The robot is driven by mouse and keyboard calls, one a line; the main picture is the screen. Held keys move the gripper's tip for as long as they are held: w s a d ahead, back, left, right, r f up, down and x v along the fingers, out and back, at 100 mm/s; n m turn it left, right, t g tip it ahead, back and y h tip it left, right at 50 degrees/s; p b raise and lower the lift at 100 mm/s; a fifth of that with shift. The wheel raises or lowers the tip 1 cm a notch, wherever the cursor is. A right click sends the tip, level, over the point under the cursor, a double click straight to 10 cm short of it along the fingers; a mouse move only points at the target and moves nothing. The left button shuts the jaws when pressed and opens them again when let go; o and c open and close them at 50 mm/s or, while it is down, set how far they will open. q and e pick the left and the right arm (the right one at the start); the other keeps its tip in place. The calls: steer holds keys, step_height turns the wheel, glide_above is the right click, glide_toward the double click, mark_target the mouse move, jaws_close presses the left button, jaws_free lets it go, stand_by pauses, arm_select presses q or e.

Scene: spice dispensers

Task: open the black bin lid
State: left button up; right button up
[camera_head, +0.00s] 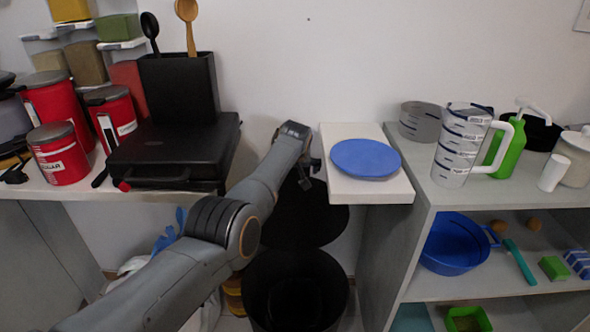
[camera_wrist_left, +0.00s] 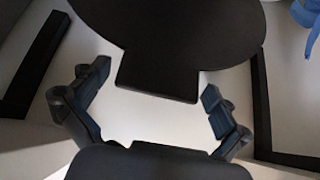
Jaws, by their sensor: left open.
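The black bin (camera_head: 295,290) stands on the floor in the gap between the two counters, and its dark inside shows in the head view. Its round black lid (camera_head: 305,217) is raised behind the opening, tilted up. In the left wrist view the lid (camera_wrist_left: 175,30) fills the top middle, with a tab (camera_wrist_left: 157,84) at its near edge. My left gripper (camera_head: 308,174) is above the lid's upper edge. In the wrist view its fingers (camera_wrist_left: 153,92) are open and spread to either side of the tab, with no contact visible. My right gripper is not shown.
A white board with a blue plate (camera_head: 366,158) sits close to the right of my left gripper. A black case (camera_head: 170,150) and red canisters (camera_head: 60,152) stand on the left counter. A measuring jug (camera_head: 460,145) stands on the right shelf unit.

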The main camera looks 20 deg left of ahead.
arm_select(q)
steer(key=v, duration=1.2)
stand_by(0.4)
